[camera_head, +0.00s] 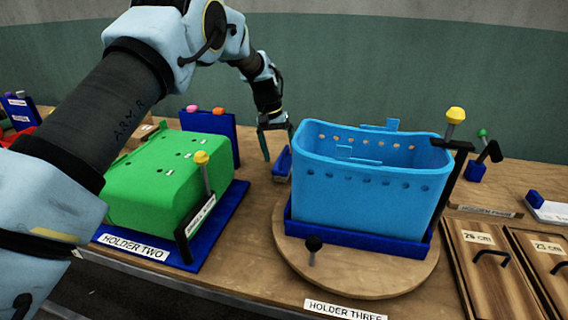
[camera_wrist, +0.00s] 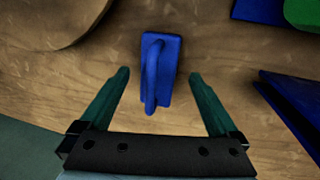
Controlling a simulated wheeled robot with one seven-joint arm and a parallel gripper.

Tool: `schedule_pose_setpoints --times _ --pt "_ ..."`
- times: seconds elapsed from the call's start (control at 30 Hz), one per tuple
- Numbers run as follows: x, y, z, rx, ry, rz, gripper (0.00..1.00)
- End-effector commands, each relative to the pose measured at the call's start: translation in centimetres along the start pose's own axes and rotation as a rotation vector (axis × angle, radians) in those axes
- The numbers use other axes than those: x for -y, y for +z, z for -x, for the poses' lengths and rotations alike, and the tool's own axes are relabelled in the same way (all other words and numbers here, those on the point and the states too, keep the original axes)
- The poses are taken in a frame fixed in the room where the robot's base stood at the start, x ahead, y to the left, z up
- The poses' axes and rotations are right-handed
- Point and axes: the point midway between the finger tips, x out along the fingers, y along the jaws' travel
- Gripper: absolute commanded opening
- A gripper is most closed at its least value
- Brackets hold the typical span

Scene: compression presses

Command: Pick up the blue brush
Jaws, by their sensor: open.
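The blue brush (camera_wrist: 166,70) lies on the wooden table, with a raised loop handle on its left side in the wrist view. In the head view the brush (camera_head: 282,164) sits between the green box and the light blue bin. My gripper (camera_wrist: 160,76) is open and empty, its two green fingers on either side of the brush's lower part in the picture. I cannot tell how high the fingers are above it.
A light blue bin (camera_head: 365,198) stands on a round wooden turntable (camera_head: 300,257) to the right. A green box (camera_head: 150,185) on a blue base (camera_head: 215,230) is to the left. A blue upright holder (camera_head: 222,137) is behind it.

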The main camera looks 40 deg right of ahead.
Motion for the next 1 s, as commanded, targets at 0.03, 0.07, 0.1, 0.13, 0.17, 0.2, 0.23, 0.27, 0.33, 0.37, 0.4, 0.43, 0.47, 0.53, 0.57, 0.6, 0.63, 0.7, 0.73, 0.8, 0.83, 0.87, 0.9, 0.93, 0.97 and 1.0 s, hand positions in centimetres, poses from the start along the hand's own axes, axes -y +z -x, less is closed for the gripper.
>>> schedule_pose_setpoints --times 0.03,0.07,0.1,0.13,0.17,0.2,0.23,0.27,0.33,0.37,0.4,0.43,0.47,0.53,0.57,0.6,0.63,0.7,0.73,0.8,0.83,0.87,0.9,0.93,0.97,1.0 --pt "-0.2 0.1 -0.4 0.004 -0.001 0.0 0.96" --pt "-0.2 0.1 -0.8 0.005 -0.001 0.0 0.96" --pt "-0.3 0.0 -1.4 0.004 0.0 0.001 0.96" --pt "-0.2 0.0 -1.9 0.003 0.0 0.001 0.96" --pt "-0.2 0.0 -2.4 0.004 0.0 0.001 0.96" --pt "-0.2 0.0 -2.8 0.003 0.0 0.001 0.96" --pt "-0.2 0.0 -3.0 0.002 0.0 0.0 0.96" --pt "-0.2 0.0 -3.2 0.001 -0.001 0.0 0.96" --pt "-0.1 0.0 -3.5 0.001 -0.001 0.0 0.96" --pt "-0.1 -0.1 -3.6 0.0 -0.001 0.0 0.96" --pt "-0.1 -0.1 -3.6 0.0 -0.001 0.0 0.96" --pt "-0.1 -0.1 -3.6 0.0 0.0 0.0 0.96" --pt "-0.1 -0.1 -3.6 0.0 0.0 0.0 0.96" --pt "-0.1 -0.1 -3.6 0.0 0.0 0.0 0.95" --pt "-0.1 -0.1 -3.6 0.0 0.0 0.0 0.92" --pt "-0.1 -0.1 -3.6 0.0 0.0 0.0 0.87" --pt "-0.1 -0.1 -3.6 0.0 0.0 0.0 0.84" --pt "-0.1 -0.1 -3.6 0.0 0.0 0.0 0.76" --pt "-0.1 -0.1 -3.6 0.0 0.0 0.0 0.73" --pt "-0.1 -0.1 -3.6 0.0 0.0 0.0 0.65" --pt "-0.1 -0.1 -3.6 0.0 0.0 0.0 0.62" --pt "-0.1 -0.1 -3.6 0.0 0.0 0.0 0.58" --pt "-0.1 -0.1 -3.6 0.0 0.0 0.0 0.54" --pt "-0.1 -0.1 -3.6 0.0 0.0 0.0 0.5" --pt "-0.1 -0.1 -3.6 0.0 0.0 0.0 0.47" --pt "-0.1 -0.1 -3.6 0.0 0.0 0.0 0.42"
